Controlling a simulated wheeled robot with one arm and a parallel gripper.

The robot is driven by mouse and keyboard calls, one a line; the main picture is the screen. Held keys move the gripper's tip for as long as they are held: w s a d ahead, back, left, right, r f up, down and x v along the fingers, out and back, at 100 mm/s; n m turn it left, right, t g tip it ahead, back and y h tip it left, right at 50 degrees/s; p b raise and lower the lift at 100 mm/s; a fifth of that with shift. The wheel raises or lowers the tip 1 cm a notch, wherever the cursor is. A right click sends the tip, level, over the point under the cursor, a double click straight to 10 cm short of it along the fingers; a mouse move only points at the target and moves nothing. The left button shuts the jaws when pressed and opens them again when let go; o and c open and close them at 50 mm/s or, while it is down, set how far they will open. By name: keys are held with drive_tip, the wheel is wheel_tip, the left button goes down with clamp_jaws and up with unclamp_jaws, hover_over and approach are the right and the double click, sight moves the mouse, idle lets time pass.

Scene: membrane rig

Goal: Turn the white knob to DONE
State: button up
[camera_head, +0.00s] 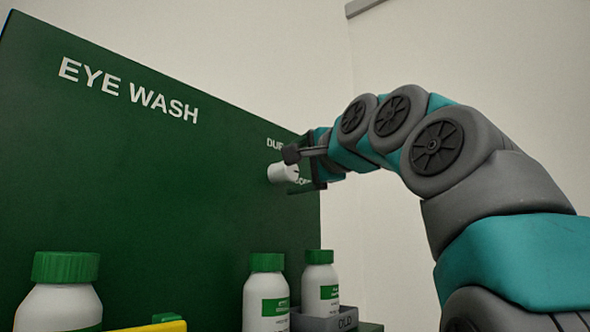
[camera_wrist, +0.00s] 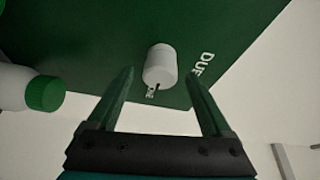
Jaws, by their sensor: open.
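The white knob (camera_head: 283,173) sticks out of the green EYE WASH panel (camera_head: 150,170) near its right edge. In the wrist view the knob (camera_wrist: 160,66) lies ahead, between and just beyond my open fingertips, with a dark pointer mark on it. Part of the printed lettering shows beside the knob; the rest is hidden by the knob and my gripper. My gripper (camera_wrist: 158,82) is open and empty, its two fingers on either side of the knob's line. In the head view my gripper (camera_head: 305,170) is at the knob; I cannot tell whether it touches.
Green-capped white bottles stand below the panel: one at the left (camera_head: 62,290), one in the middle (camera_head: 266,290) and one at the right (camera_head: 320,280) in a grey holder labelled OLD (camera_head: 325,320). A yellow object (camera_head: 155,326) lies at the bottom.

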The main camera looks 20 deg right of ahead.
drive_tip(key=v, duration=0.7)
drive_tip(key=shift+s+b, duration=0.4)
drive_tip(key=shift+d, duration=0.1)
